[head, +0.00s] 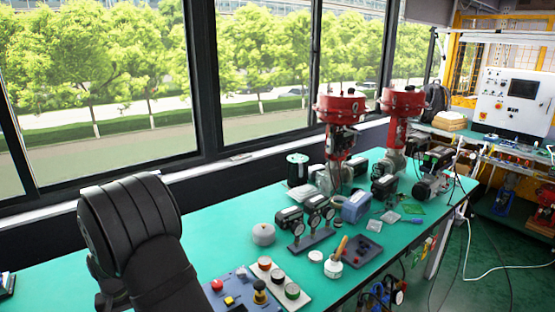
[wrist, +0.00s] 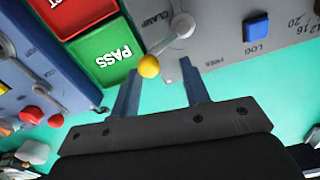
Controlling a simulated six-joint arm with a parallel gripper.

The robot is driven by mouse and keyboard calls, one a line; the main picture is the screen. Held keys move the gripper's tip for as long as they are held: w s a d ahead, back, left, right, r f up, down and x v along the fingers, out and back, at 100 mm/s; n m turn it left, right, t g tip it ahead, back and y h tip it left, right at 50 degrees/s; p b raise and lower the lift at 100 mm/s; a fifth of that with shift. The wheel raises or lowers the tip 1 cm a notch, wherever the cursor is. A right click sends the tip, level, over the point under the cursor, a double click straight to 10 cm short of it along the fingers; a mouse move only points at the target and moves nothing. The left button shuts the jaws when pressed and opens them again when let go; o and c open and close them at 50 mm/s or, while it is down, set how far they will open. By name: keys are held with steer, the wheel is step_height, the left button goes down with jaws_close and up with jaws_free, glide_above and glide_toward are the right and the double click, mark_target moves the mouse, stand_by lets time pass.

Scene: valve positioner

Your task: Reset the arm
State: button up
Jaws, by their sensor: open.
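My gripper (wrist: 160,80) shows in the wrist view with its two blue-grey fingers spread apart and nothing held. A lever with a yellow ball knob (wrist: 149,66) lies just beyond the gap between the fingertips; I cannot tell how far below them it is. The lever is on a grey panel (wrist: 225,65) marked CLAMP and FREE, which also has a blue LOG button (wrist: 256,27). In the head view my black arm rises at the lower left, and my gripper is out of sight there.
A green PASS tray (wrist: 108,55) and a red tray (wrist: 80,12) sit beside the lever. A blue control box (head: 235,292) is right of my arm. Red-topped valves (head: 340,108) and several instruments crowd the green table (head: 215,235) farther back.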

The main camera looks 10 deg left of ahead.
steer(key=n, duration=0.2)
steer(key=a+n, duration=0.1)
steer(key=n, duration=0.1)
steer(key=a+n, duration=0.1)
steer(key=shift+s+a+n, duration=0.15)
steer(key=shift+a+n, duration=0.1)
steer(key=shift+n, duration=0.15)
steer(key=n, duration=0.1)
steer(key=a+n, duration=0.1)
steer(key=n, duration=0.1)
steer(key=s+n, duration=0.1)
steer(key=shift+s+a+n, duration=0.1)
steer(key=shift+a+n, duration=0.2)
steer(key=shift+n, duration=0.1)
steer(key=o, duration=1.3)
steer(key=s+r+m+t+y, duration=0.1)
steer(key=s+r+m, duration=0.4)
steer(key=s+r, duration=0.5)
steer(key=s+r+m, duration=0.4)
steer(key=s+r, duration=0.2)
steer(key=s, duration=0.7)
steer(key=f, duration=0.3)
steer(key=a+f, duration=0.1)
steer(key=f, duration=0.2)
steer(key=w+f, duration=0.1)
steer(key=f, duration=0.3)
steer(key=shift+a, duration=0.15)
